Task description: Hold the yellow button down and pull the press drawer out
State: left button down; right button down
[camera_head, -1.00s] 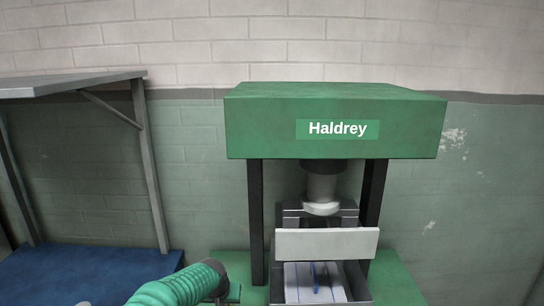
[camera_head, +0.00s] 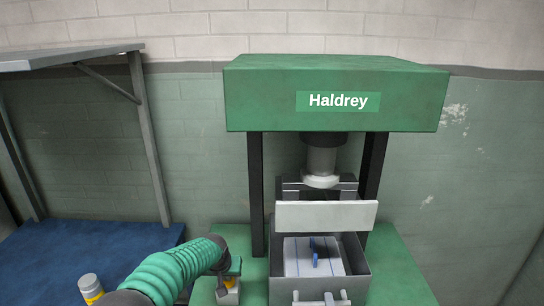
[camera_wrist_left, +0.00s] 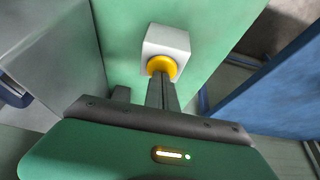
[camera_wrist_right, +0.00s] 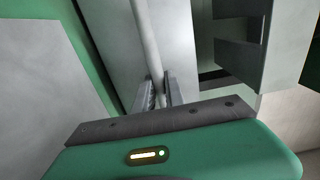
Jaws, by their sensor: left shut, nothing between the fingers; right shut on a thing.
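The green press labelled Haldrey (camera_head: 336,92) stands in the middle of the head view. The drawer's bar handle (camera_head: 305,302) is at the bottom edge. In the left wrist view, the yellow button (camera_wrist_left: 161,65) sits on a pale box (camera_wrist_left: 166,42). My left gripper (camera_wrist_left: 161,82) is shut and empty, its fingertips at the button; I cannot tell how far it is pressed. In the right wrist view, my right gripper (camera_wrist_right: 160,80) is shut on the handle bar (camera_wrist_right: 147,35).
A grey metal frame (camera_head: 150,150) stands over a blue surface (camera_head: 60,260) at the left. The press's black posts (camera_head: 256,190) flank the drawer. A white plate (camera_head: 326,215) is above the drawer's rear. A brick wall is behind.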

pick_arm(q)
jog(key=shift+f, duration=0.1)
pick_arm(e)
jog(key=shift+s+f, duration=0.15)
jog(key=shift+s, duration=0.85)
jog(key=shift+s+f, duration=0.15)
jog(key=shift+s, duration=0.85)
pick_arm(q)
jog(key=shift+r, duration=3.1)
pick_arm(e)
jog(key=c, duration=1.2)
grip_release()
jog(key=shift+w, duration=0.2)
pick_arm(q)
jog(key=s+r, duration=0.2)
jog(key=s, duration=0.4)
jog(key=shift+s+r, duration=0.4)
pick_arm(e)
jog(key=shift+o, duration=0.2)
jog(key=shift+r, duration=0.15)
jog(key=shift+s, duration=0.15)
